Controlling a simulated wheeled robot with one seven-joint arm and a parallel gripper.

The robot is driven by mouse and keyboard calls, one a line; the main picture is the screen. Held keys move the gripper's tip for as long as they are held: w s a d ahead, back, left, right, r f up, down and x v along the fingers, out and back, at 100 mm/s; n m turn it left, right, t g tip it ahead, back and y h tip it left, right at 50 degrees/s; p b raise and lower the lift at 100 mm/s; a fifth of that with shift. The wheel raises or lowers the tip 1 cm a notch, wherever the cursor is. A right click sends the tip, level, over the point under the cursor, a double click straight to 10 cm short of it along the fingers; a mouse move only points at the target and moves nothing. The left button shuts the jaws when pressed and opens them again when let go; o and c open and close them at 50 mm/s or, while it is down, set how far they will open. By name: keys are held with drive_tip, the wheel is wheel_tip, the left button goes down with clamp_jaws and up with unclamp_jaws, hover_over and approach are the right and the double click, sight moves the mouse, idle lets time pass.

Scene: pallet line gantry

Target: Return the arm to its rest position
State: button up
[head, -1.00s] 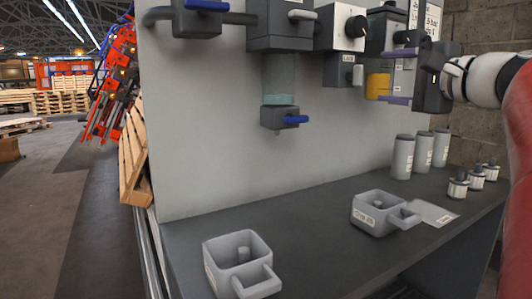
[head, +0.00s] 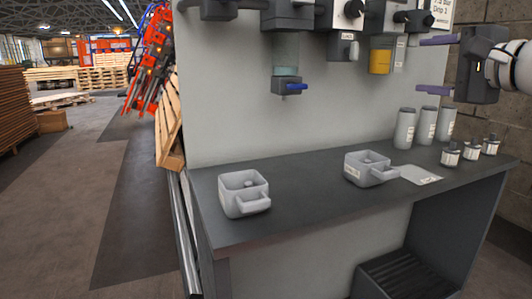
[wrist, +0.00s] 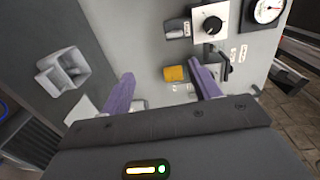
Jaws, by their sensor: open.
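My gripper (head: 434,65) is at the right of the head view, in front of the grey panel. Its dark body is turned sideways, and its two purple fingers point left, one above the other. The fingers are apart with nothing between them. In the wrist view my gripper (wrist: 163,88) also shows two spread purple fingers, with the panel beyond them. Most of my arm is outside the head view; only a white wrist part shows at the right edge.
Dark valve blocks, a knob and a yellow-filled cup (head: 380,61) are on the panel (head: 230,120). The bench (head: 300,195) holds two grey square cups (head: 244,194) (head: 368,168), grey cylinders (head: 405,128) and small bottles (head: 450,153). Open floor (head: 70,210) lies left.

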drive_tip(key=s+a+f+n+g+h, duration=0.1)
drive_tip(key=s+a+f+n+g, duration=0.1)
drive_tip(key=a+f, duration=0.35)
drive_tip(key=s+a+f+n+g+h, duration=0.1)
drive_tip(key=s+a+f+g, duration=0.15)
drive_tip(key=f, duration=0.65)
drive_tip(key=s+a+f+n+g, duration=0.2)
drive_tip(key=s+a+f, duration=0.15)
drive_tip(key=f, duration=0.35)
drive_tip(key=s+a+f+n+g+h, duration=0.1)
drive_tip(key=s+f+n, duration=0.3)
drive_tip(key=f, duration=0.5)
drive_tip(key=s+a+f+n+g+h, duration=0.1)
drive_tip(key=s+f+n+g+h, duration=0.1)
drive_tip(key=s+f, duration=0.6)
wheel_tip(320, 180, down, 3)
drive_tip(key=shift+s+r+n+g+h, duration=0.2)
drive_tip(key=shift+s+n+g+h, duration=0.15)
drive_tip(key=shift+n+h, duration=0.7)
